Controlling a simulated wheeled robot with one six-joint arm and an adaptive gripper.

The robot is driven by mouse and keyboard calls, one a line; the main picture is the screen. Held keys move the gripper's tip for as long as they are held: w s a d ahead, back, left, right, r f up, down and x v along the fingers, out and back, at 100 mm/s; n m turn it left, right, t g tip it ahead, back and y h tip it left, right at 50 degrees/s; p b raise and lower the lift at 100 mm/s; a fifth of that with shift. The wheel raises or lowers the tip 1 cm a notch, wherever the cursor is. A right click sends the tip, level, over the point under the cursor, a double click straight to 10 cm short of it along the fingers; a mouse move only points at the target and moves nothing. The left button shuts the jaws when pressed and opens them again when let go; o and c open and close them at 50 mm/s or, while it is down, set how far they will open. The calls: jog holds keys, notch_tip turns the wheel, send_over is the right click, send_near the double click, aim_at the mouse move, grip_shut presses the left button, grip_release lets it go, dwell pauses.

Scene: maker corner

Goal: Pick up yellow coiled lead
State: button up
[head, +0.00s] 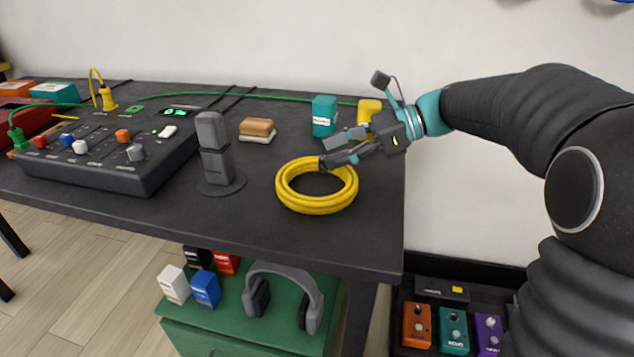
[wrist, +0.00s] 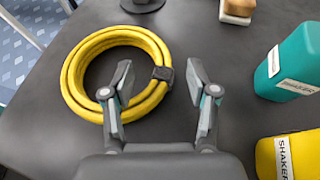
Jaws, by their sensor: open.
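The yellow coiled lead (head: 316,205) lies flat on the dark table, right of the microphone, in the head view. It is a ring of several turns with a dark band (wrist: 163,74) on its right side in the wrist view. My gripper (head: 338,151) is open and empty, at the coil's far right edge in the head view. In the wrist view the coil (wrist: 75,80) lies left of and beyond the jaws (wrist: 160,78). The left finger overlaps the coil's near right part in the picture, and the dark band shows between the fingers. I cannot tell whether they touch.
A teal shaker (head: 324,117) and a yellow shaker (head: 368,109) stand behind my gripper. A grey microphone (head: 214,150) stands left of the coil, with a wood-topped block (head: 257,130) behind. A mixer (head: 110,150) is further left. The table's front edge (head: 290,258) is near.

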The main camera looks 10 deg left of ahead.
aim_at(313, 159)
jog(key=shift+x, duration=2.7)
grip_shut()
